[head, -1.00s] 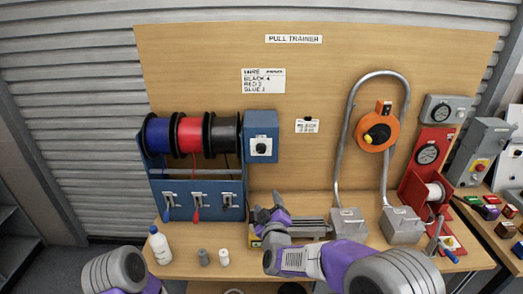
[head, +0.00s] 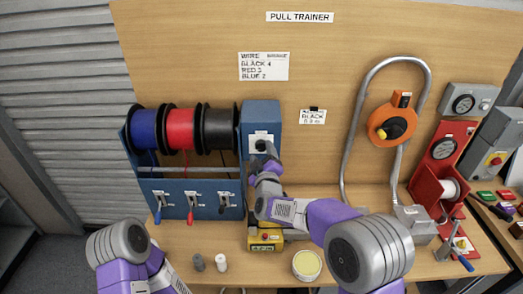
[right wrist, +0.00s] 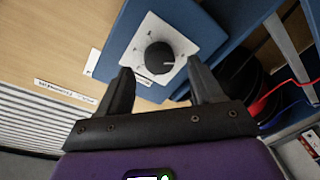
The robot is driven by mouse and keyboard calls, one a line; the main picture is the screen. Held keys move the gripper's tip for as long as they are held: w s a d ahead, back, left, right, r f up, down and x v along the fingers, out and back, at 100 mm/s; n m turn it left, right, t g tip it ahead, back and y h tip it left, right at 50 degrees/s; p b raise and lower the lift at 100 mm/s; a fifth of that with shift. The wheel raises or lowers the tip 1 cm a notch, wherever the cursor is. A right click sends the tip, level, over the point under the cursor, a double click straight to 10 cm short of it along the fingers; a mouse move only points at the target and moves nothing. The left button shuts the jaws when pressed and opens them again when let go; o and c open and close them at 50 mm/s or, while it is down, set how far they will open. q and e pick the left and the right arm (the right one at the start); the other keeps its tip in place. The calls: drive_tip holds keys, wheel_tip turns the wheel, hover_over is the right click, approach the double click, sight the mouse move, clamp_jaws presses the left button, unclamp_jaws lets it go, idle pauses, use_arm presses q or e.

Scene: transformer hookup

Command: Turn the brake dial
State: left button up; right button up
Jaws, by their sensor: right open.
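The brake dial is a black round knob (right wrist: 160,57) on a white square plate, fixed to the front of a blue box (head: 262,115). The knob shows clearly in the right wrist view, with a pale pointer mark. In the head view the plate (head: 256,135) is partly covered by my right gripper (head: 268,152). That gripper is open and empty, pointing at the dial. In the right wrist view its two dark fingers (right wrist: 160,75) stand either side of the knob's lower side, apart from it. My left arm is at the lower left of the head view; its gripper is out of sight.
Blue, red and black wire spools (head: 180,128) sit left of the blue box, above several small levers (head: 191,205). A yellow device (head: 265,247) and a round tin (head: 307,265) are on the bench below my right arm. An orange reel (head: 391,125) and metal conduit stand right.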

drive_tip(key=shift+w+a, duration=0.1)
drive_tip(key=shift+w, duration=0.8)
